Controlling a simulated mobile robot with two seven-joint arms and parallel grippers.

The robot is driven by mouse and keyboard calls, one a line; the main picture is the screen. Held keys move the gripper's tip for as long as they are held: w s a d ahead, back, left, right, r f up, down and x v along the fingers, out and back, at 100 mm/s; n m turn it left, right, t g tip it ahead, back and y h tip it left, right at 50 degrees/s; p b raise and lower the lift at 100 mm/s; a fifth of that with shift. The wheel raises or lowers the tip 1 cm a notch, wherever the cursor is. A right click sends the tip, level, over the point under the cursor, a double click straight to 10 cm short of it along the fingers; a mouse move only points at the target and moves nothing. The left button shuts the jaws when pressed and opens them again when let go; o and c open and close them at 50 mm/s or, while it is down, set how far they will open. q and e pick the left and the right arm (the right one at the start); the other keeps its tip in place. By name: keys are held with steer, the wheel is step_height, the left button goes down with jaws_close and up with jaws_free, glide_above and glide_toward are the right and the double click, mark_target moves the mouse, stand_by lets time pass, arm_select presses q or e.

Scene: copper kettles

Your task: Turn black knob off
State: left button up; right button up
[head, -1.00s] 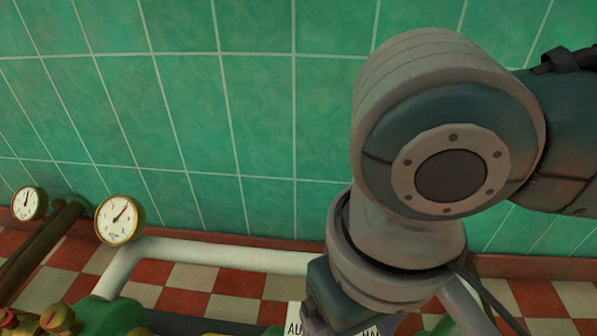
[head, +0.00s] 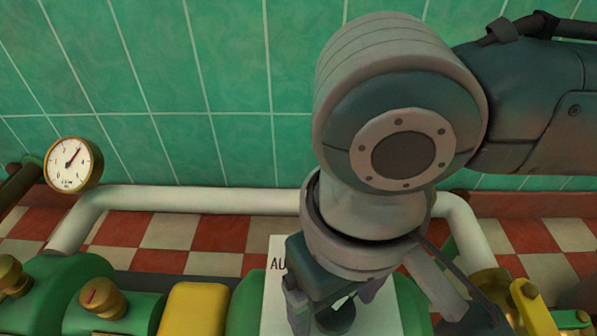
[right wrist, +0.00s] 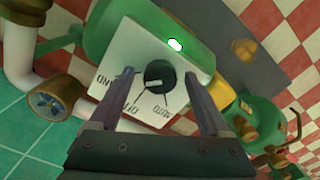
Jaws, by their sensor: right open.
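The black knob (right wrist: 160,75) sits on a white panel (right wrist: 140,48) lettered OFF and AUTO, with a partly hidden third label ending in ND. A pale mark on the knob points to the lower left in the right wrist view; I cannot tell exactly which label it meets. My right gripper (right wrist: 159,76) is open, with one finger on each side of the knob; contact is not clear. In the head view the right gripper (head: 333,304) is over the panel (head: 275,322), and the knob (head: 340,318) shows between its fingers. My left gripper is not in view.
A small bright lamp (right wrist: 175,44) is on the panel. Green machinery (head: 75,290) with brass fittings (head: 102,297) and a yellow part (head: 193,308) stands at left. A white pipe (head: 200,199) and a gauge (head: 73,164) are behind. Yellow fittings (head: 530,307) stand at right.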

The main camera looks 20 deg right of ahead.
jaws_close()
steer(key=shift+r+p, duration=0.25)
steer(key=shift+p, duration=0.3)
steer(key=n+p, duration=0.2)
steer(key=p, duration=0.8)
steer(key=shift+r+n, duration=0.15)
steer(key=shift+n, duration=0.25)
steer(key=shift+n+p, duration=0.6)
steer(key=shift+n, duration=0.1)
steer(key=shift+f+n+p, duration=0.15)
steer(key=shift+n+p, duration=0.2)
steer(key=shift+n, duration=0.8)
steer(key=shift+f+n+p, duration=0.15)
steer(key=shift+n+p, duration=0.2)
steer(key=shift+n, duration=0.8)
jaws_free()
